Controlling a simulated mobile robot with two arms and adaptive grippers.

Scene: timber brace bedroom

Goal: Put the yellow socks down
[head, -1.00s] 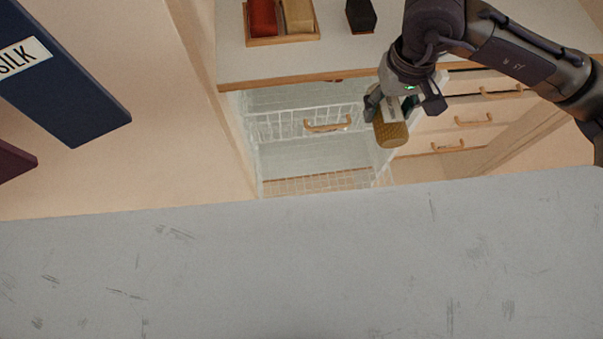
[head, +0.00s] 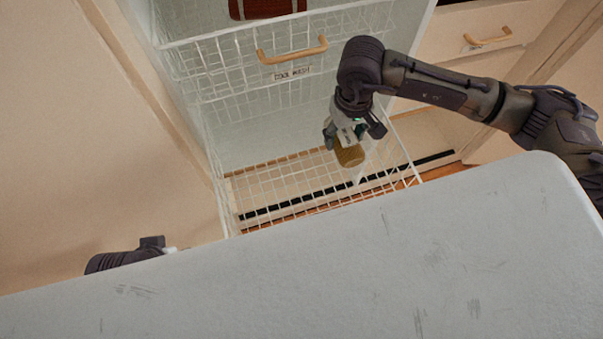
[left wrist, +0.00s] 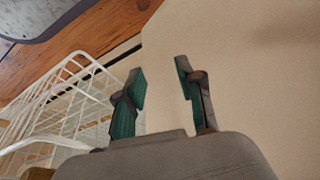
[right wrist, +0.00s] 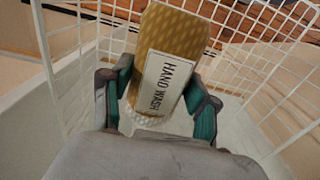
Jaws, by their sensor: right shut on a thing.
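The yellow socks (head: 350,155) are a mustard, textured roll. In the right wrist view they show with a "HAND WASH" label (right wrist: 175,40). My right gripper (head: 353,136) is shut on them, with a finger on each side, and holds them over the pulled-out lower wire basket (head: 290,190). I cannot tell how high above its bottom they are. My left gripper (left wrist: 160,88) is open and empty, beside white wire mesh in its wrist view. In the head view only part of the left arm shows, behind the grey surface's edge.
The upper wire basket (head: 280,50) has a wooden handle, a "COOL WASH" label and a dark red item (head: 265,8) in it. My grey top fills the foreground. A pale wall (head: 60,130) stands at left, and drawers with wooden handles (head: 488,38) at right.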

